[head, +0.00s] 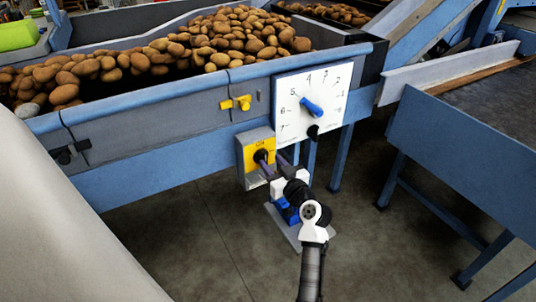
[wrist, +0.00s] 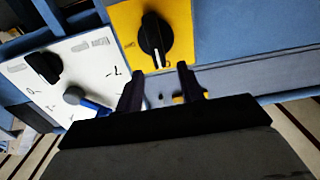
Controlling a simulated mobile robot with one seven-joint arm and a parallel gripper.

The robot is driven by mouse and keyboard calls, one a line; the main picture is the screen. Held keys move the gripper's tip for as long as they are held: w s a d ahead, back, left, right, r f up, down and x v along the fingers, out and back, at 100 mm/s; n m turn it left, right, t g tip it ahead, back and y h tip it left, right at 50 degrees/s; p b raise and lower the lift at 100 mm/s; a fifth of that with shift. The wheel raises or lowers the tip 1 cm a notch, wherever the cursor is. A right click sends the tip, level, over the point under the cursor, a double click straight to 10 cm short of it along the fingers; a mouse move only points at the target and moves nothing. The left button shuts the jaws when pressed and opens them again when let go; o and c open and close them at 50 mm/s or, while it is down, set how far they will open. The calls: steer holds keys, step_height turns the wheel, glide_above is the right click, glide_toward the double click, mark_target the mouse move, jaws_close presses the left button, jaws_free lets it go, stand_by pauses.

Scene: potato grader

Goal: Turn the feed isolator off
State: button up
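The feed isolator is a grey box with a yellow plate (head: 247,155) and a black rotary knob (head: 262,156), on the blue frame below the potato hopper. In the wrist view, the black knob (wrist: 154,38) stands on the yellow plate (wrist: 183,22), and its white line points down the picture toward my fingers. My gripper (head: 277,167) is in front of the box, just right of the knob in the head view. In the wrist view my gripper (wrist: 160,80) has its two fingers apart with nothing between them. I cannot tell whether a fingertip touches the knob.
A white numbered dial (head: 325,85) with a blue pointer and a black knob is close right of the isolator. A yellow latch (head: 240,103) sits on the hopper wall above. Potatoes (head: 235,38) fill the hopper. A blue table (head: 470,150) stands right, with open floor between.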

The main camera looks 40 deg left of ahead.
mark_target(266, 155)
steer(key=shift+x, duration=1.7)
jaws_close()
